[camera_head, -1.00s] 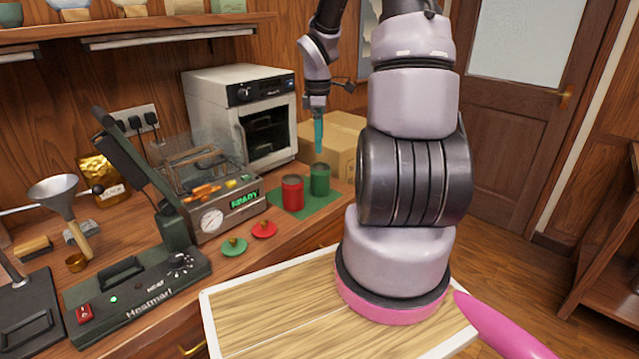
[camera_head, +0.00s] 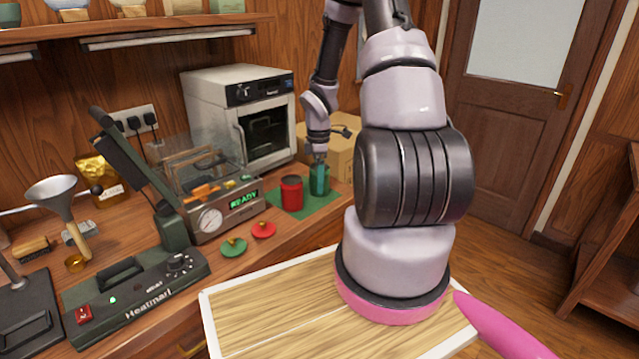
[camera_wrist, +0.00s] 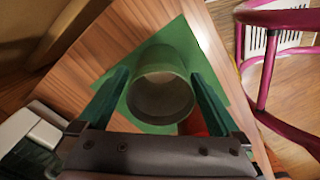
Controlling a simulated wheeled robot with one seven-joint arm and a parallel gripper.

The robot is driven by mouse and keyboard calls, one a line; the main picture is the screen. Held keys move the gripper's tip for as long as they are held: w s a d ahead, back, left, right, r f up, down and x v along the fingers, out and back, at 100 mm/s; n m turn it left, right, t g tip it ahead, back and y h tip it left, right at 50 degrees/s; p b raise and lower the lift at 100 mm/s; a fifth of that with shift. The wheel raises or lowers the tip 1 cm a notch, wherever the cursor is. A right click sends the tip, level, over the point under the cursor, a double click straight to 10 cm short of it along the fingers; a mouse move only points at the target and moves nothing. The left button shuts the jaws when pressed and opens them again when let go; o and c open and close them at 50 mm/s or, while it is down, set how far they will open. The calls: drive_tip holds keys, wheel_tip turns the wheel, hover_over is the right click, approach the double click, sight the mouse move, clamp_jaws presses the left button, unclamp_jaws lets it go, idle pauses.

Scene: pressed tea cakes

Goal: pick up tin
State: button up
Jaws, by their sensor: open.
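Two open tins stand on a green mat (camera_head: 326,199) on the counter, a red tin (camera_head: 291,194) and a green tin (camera_head: 319,186) to its right. My gripper (camera_head: 319,170) points down at the green tin. In the wrist view the green tin (camera_wrist: 161,92) lies between the two open fingers of my gripper (camera_wrist: 162,88), one on each side, with visible gaps. Its inside looks empty. Part of the red tin (camera_wrist: 193,124) shows beyond it, mostly hidden. A green lid (camera_head: 233,247) and a red lid (camera_head: 263,230) lie on the counter to the left.
A cardboard box (camera_head: 338,150) stands behind the tins, and a white oven (camera_head: 212,105) is at the back left. A machine with a READY display (camera_head: 244,200) and a heat sealer (camera_head: 140,290) stand left of the tins.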

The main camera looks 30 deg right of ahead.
drive_tip(key=shift+f, duration=0.4)
drive_tip(key=shift+c, duration=0.3)
drive_tip(key=c, duration=1.3)
